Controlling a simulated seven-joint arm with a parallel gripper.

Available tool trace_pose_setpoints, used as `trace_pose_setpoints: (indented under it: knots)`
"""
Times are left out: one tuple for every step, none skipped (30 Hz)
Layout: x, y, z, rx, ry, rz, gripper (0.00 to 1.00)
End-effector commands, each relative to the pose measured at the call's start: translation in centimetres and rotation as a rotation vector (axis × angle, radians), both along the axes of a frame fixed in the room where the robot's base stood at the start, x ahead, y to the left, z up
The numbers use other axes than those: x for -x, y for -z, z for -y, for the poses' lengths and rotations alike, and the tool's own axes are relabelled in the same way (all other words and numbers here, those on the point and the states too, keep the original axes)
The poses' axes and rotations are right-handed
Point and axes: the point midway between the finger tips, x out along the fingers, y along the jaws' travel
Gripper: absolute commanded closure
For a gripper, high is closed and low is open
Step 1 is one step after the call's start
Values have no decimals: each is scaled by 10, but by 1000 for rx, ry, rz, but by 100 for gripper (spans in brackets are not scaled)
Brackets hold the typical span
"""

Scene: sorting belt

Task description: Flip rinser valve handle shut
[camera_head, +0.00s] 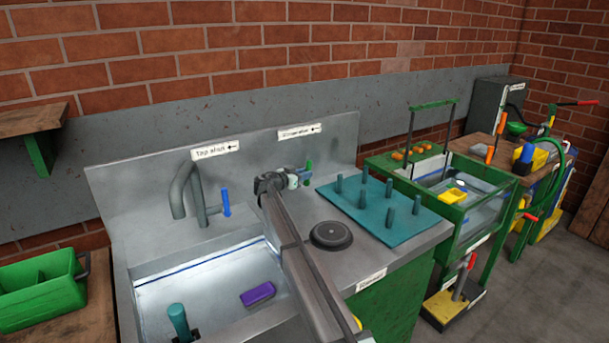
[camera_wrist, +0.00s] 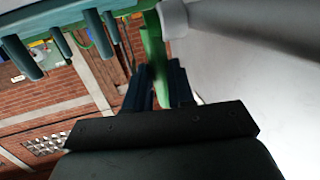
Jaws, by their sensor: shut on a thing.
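The rinser valve's green handle (camera_head: 309,166) stands roughly upright against the steel back panel, under a small label with an arrow pointing left. In the wrist view the green handle (camera_wrist: 154,45) runs down between my two dark fingers, beside a pale grey round pipe or valve body (camera_wrist: 173,18). My gripper (camera_head: 300,178) reaches the valve from the left in the head view and is shut on the handle. The same gripper fills the bottom of the wrist view (camera_wrist: 160,88). The fingers and wrist hide part of the valve body.
A tap with a blue handle (camera_head: 226,203) stands left of my arm over the sink (camera_head: 215,290), which holds a purple block (camera_head: 258,294). A teal peg board (camera_head: 375,223) and a black round disc (camera_head: 331,235) sit close on the right.

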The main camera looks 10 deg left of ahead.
Motion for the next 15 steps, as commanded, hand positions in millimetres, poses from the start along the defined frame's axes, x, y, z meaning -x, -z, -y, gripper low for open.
trace_pose_setpoints:
  knots:
    - [0, 0, -1, 1, -1, 2, 100]
    - [0, 0, 0, 2, -1, 3, 100]
    - [0, 0, 0, 2, -1, 3, 100]
    - [0, 0, 0, 2, -1, 3, 100]
    - [0, 0, 0, 2, -1, 3, 100]
    - [0, 0, 0, 2, -1, 3, 100]
    - [0, 0, 0, 2, -1, 3, 100]
    - [0, 0, 0, 2, 0, 2, 100]
    - [0, 0, 0, 2, 0, 2, 100]
    - [0, 0, 0, 2, 0, 2, 100]
    - [0, 0, 0, 2, 0, 2, 100]
    - [0, 1, 0, 2, 0, 2, 75]
    - [0, 0, 0, 2, 0, 2, 72]
    - [0, 1, 0, 2, 0, 2, 69]
    - [0, 1, 0, 2, 0, 2, 66]
